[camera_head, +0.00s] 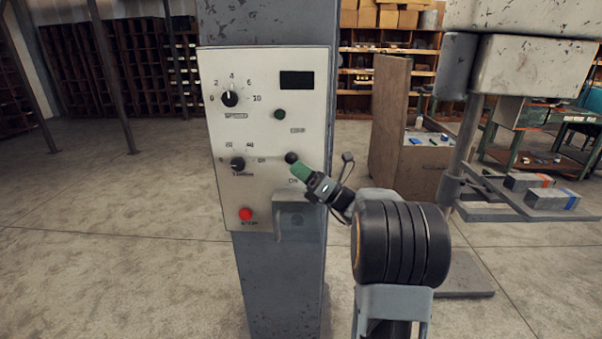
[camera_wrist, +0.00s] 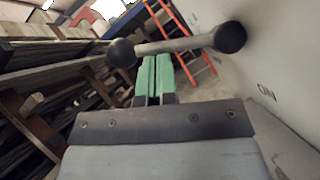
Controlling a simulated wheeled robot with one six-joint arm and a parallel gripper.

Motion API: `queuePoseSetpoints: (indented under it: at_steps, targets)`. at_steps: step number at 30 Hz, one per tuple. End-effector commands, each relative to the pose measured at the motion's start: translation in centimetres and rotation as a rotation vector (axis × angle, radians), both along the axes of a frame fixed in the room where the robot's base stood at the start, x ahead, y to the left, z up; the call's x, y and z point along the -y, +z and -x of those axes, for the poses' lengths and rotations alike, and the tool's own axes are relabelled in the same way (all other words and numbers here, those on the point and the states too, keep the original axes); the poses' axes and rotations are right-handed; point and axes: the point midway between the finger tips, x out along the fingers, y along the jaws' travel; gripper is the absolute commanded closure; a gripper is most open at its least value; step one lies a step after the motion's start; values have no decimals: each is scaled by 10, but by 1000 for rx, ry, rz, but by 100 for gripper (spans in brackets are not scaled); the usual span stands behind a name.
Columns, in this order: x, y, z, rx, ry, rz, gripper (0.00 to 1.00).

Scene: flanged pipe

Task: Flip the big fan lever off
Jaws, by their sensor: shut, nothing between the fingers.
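The lever (camera_wrist: 175,45) is a short grey rod with a dark ball at each end. In the wrist view it sticks out from the pale panel on the right, and its outer knob is near the upper middle. In the head view its dark knob (camera_head: 291,158) shows on the control panel's lower right. My gripper (camera_head: 303,172) has green fingers pressed together with nothing between them. In the wrist view the fingertips (camera_wrist: 156,60) are right at the rod, between its two balls; I cannot tell whether they touch it. An "ON" label (camera_wrist: 267,92) is on the panel below the lever.
The control panel (camera_head: 222,190) is mounted on a grey column (camera_head: 278,290). A wooden cabinet (camera_head: 400,130) stands to the right.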

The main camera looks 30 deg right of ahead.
Motion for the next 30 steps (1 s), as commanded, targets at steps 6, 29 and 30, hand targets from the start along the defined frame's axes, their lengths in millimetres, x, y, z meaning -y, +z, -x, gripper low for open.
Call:
queuePoseSetpoints:
  at_steps: [6,29,30]
  targets:
    - [0,0,0,-1,0,-1,100]
    - [0,13,-4,-55,0,-35,100]
    - [0,10,-3,-56,0,-36,100]
